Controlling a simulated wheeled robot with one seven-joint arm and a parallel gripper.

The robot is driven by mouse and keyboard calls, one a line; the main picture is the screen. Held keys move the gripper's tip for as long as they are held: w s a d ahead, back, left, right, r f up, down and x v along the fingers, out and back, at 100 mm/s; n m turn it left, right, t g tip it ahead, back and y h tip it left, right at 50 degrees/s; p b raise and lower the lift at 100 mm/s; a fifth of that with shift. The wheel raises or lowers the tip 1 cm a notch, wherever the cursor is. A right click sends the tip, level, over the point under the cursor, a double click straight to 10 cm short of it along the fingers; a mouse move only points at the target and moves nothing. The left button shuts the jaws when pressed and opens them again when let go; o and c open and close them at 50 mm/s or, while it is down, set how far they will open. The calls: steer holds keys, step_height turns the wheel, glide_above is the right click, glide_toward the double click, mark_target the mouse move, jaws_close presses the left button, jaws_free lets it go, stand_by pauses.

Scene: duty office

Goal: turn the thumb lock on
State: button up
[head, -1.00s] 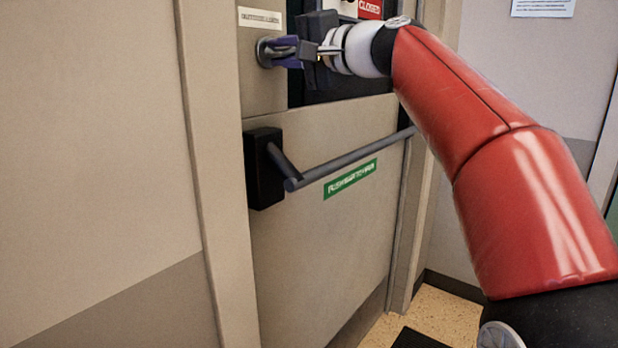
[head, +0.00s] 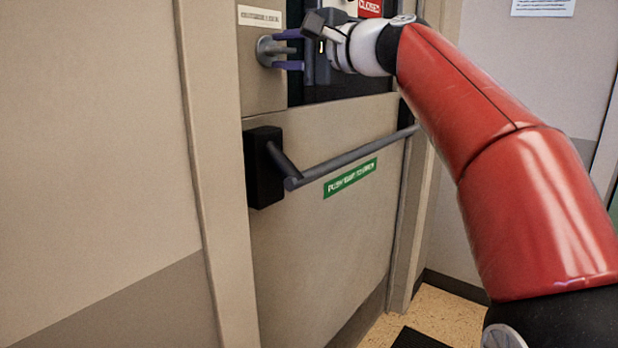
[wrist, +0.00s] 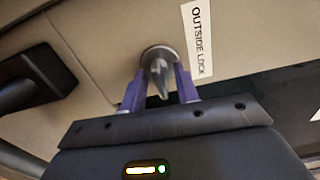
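The thumb lock (head: 266,50) is a round grey metal piece on the beige door, with a small flat tab sticking out. In the wrist view the thumb lock (wrist: 157,56) is straight ahead, its tab pointing toward the camera. My gripper (head: 289,50) has two purple fingers, one above and one below the tab in the head view. In the wrist view my gripper (wrist: 160,88) has a finger on each side of the tab, with gaps showing. It is open and holds nothing.
A white label reading "OUTSIDE LOCK" (wrist: 197,38) sits beside the lock. Below is a push bar (head: 345,160) with a black end housing (head: 264,168) and a green sign (head: 350,179). A dark window panel (head: 345,88) is behind my gripper.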

steer(key=b+v, duration=0.2)
steer(key=v, duration=0.6)
steer(key=shift+s+d+b, duration=0.15)
steer(key=shift+d+b, duration=0.05)
steer(key=shift+b, duration=0.15)
steer(key=s+d+f+n+g+h, duration=0.1)
steer(key=s+d+f+h, duration=0.3)
steer(key=s+f, duration=0.4)
steer(key=s+d+f+n+g+h, duration=0.2)
steer(key=s+f, duration=0.6)
steer(key=f, duration=1.5)
steer(key=s+d+f+n+g+h, duration=0.2)
steer(key=s+d+f+n+h, duration=0.3)
steer(key=f, duration=1.1)
steer(key=s+d+h, duration=0.1)
steer(key=s+h, duration=0.2)
steer(key=shift+d+f, duration=0.1)
steer(key=shift+d, duration=0.1)
